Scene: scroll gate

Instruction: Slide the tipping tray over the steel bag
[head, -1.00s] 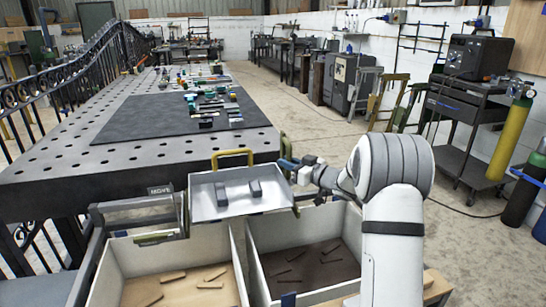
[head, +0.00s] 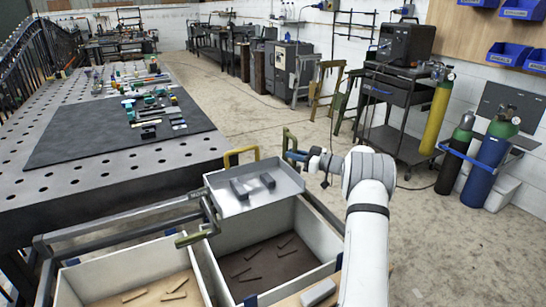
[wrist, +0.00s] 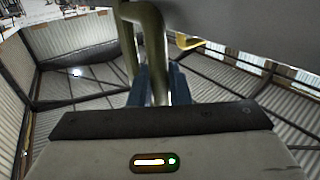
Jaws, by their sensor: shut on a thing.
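The tipping tray (head: 285,196) is a shallow silver tray with a yellow handle on its far side and a green upright handle (head: 289,138) at its right. Two dark grey pieces (head: 239,190) lie on it, and it looks level. It hangs over the far part of the right-hand open bag (head: 321,262), which has pale walls and a dark floor with several dark strips. I see no label naming it the steel bag. My gripper (head: 296,155) is shut on the green handle; the wrist view shows its blue fingers (wrist: 153,86) around the bar.
A left-hand bag (head: 88,281) holds several tan strips. Grey rails (head: 120,223) run beside the tray from the left. The perforated steel table (head: 120,172) with tools stands behind left. The concrete floor to the right is clear up to the gas cylinders (head: 486,165).

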